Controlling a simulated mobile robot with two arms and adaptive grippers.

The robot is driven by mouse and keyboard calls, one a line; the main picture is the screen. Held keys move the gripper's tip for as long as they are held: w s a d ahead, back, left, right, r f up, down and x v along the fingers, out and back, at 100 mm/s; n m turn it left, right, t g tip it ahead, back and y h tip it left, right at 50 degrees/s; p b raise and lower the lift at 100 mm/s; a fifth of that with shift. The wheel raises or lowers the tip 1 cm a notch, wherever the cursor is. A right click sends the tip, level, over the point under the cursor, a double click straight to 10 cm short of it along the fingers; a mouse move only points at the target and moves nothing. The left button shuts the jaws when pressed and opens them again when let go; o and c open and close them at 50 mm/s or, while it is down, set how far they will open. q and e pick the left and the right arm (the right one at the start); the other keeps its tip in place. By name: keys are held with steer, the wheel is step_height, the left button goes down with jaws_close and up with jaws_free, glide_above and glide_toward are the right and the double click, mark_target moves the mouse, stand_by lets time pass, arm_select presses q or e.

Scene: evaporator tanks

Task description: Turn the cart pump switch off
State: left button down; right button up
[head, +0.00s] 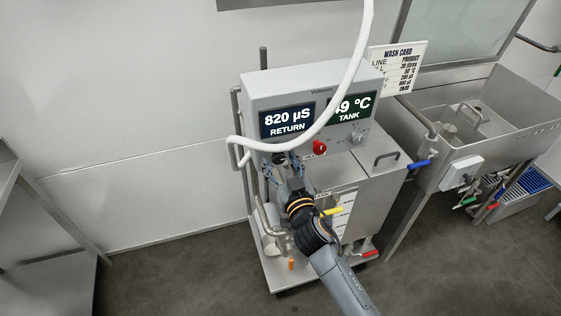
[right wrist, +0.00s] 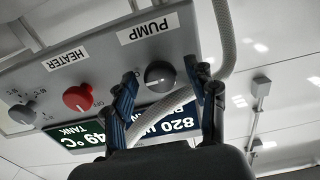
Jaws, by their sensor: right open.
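The cart pump switch is a dark grey round knob (right wrist: 160,75) beside the PUMP label (right wrist: 145,31) on the control box's front. In the right wrist view, which is upside down, it appears between the two fingers of my right gripper (right wrist: 163,97). The gripper is open and empty, its fingers spread to either side of the knob, with no clear contact. In the head view my right gripper (head: 281,160) is at the lower left of the box (head: 285,83) and covers most of the knob. The knob's setting cannot be read. My left gripper is not in view.
The red HEATER knob (head: 319,146) sits right of the pump knob, with a small grey dial (head: 357,138) further right. A white hose (head: 338,88) loops across the box front, close to my right gripper. A steel sink (head: 475,110) stands to the right.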

steer(key=c, duration=1.1)
steer(key=shift+c, duration=0.2)
steer(key=shift+n, duration=0.3)
steer(key=n, duration=0.3)
steer(key=shift+n, duration=0.3)
steer(key=n, duration=0.4)
steer(key=shift+d, duration=0.1)
steer(key=n, duration=0.5)
steer(key=shift+n+p, duration=0.4)
steer(key=shift+n, duration=1.9)
